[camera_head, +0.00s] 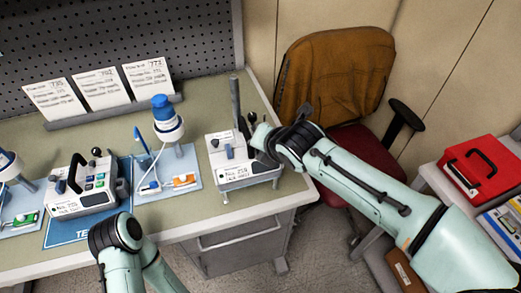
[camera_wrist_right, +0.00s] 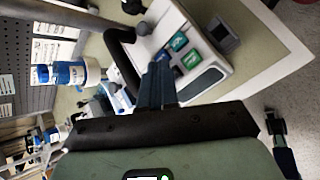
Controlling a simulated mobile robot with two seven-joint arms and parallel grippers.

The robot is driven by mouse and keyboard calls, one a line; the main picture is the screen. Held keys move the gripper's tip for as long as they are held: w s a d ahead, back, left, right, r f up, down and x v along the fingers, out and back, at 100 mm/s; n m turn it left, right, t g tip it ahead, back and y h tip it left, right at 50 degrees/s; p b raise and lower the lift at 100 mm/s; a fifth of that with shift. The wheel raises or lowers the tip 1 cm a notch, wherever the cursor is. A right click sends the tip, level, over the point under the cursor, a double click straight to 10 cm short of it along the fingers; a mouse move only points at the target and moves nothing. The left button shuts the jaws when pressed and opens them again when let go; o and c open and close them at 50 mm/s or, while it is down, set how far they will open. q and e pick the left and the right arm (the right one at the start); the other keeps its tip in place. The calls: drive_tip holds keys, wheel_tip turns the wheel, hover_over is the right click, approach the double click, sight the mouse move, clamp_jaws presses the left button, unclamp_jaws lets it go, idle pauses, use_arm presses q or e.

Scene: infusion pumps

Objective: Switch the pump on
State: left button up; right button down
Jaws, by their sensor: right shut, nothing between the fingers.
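A white pump (camera_head: 230,160) with a label on its front stands at the right end of the bench. My right gripper (camera_head: 261,156) is at its right side, and the arm hides part of that side. In the right wrist view the shut, empty fingers (camera_wrist_right: 157,88) are over the pump (camera_wrist_right: 205,55), close to its green and teal buttons (camera_wrist_right: 180,42). I cannot tell whether they touch. A dark square part (camera_wrist_right: 222,33) and a black handle (camera_wrist_right: 122,60) also show on it. A second pump (camera_head: 85,192) stands on a blue mat. My left gripper is out of view.
Several white cards (camera_head: 103,88) lean at the back. An orange chair (camera_head: 335,75) stands right of the bench. A red case (camera_head: 482,168) lies on a side table.

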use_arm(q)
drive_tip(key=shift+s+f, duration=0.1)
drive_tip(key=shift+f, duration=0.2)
use_arm(e)
drive_tip(key=shift+f, duration=0.55)
idle(0.6)
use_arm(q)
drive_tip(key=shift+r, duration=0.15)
use_arm(e)
drive_tip(key=shift+r, duration=0.15)
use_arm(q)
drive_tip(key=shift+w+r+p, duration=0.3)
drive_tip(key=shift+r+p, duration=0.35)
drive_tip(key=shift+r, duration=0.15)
use_arm(e)
drive_tip(key=shift+r, duration=0.75)
drive_tip(key=shift+r+p, duration=0.45)
drive_tip(key=shift+r, duration=0.15)
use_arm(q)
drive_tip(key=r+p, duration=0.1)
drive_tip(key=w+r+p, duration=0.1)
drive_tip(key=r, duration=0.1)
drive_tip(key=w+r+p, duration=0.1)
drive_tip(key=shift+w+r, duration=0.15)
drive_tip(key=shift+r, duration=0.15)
use_arm(e)
wheel_tip(320, 180, up, 4)
drive_tip(key=shift+f, duration=0.1)
